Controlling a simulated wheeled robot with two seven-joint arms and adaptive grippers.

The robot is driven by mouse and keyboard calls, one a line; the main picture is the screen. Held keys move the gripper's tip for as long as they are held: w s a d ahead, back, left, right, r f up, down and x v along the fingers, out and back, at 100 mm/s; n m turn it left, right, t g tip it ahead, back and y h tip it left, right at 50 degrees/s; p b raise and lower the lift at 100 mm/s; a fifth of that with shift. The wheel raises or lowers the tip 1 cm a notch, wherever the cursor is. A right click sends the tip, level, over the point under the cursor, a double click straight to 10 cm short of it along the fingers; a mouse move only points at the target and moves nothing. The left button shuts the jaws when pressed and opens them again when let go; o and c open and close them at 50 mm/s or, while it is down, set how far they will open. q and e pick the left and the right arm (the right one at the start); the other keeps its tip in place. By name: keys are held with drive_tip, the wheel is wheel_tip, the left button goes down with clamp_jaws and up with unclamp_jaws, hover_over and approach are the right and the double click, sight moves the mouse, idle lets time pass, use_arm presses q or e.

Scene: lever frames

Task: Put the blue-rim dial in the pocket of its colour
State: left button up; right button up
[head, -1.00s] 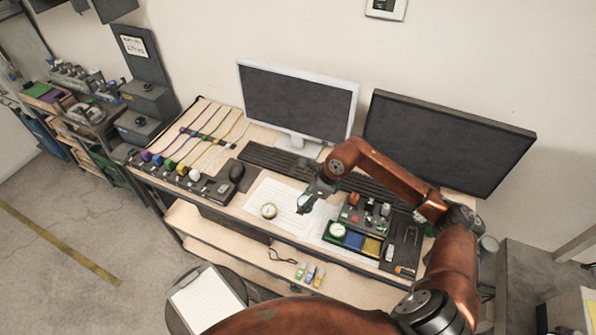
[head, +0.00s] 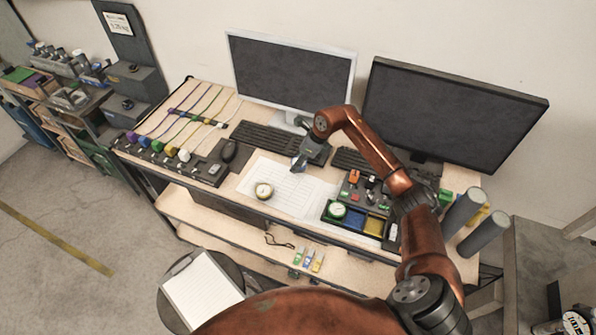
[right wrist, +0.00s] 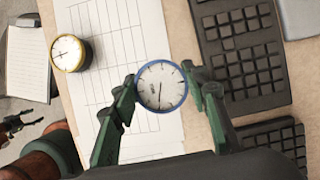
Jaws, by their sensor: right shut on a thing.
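The blue-rim dial (right wrist: 161,86), white-faced with a thin pointer, is held between the two fingers of my right gripper (right wrist: 162,88) in the right wrist view. In the head view my right gripper (head: 299,163) is above the far part of the paper sheet, by the keyboard; the dial is hard to make out there. The pocket tray stands to the right of the paper. Its blue pocket (head: 354,219) is empty, between the green pocket, which holds a dial (head: 337,210), and the empty yellow pocket (head: 375,226).
A yellow-rim dial (head: 264,191) lies on the paper (head: 290,186); it also shows in the right wrist view (right wrist: 69,53). A keyboard (head: 268,139) and two monitors stand behind. A panel with switches (head: 365,188) adjoins the tray. Grey cylinders (head: 482,236) stand at right.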

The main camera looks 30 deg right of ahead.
drive_tip(key=shift+w+d+f, duration=0.1)
drive_tip(key=shift+w+f, duration=0.15)
drive_tip(key=shift+w+d+f+b, duration=0.15)
drive_tip(key=shift+f+b, duration=0.45)
drive_tip(key=shift+f, duration=0.35)
drive_tip(key=shift+w+a+f+b, duration=0.1)
drive_tip(key=shift+f+b, duration=0.45)
drive_tip(key=shift+f, duration=0.35)
drive_tip(key=shift+f, duration=0.15)
drive_tip(key=o, duration=1.2)
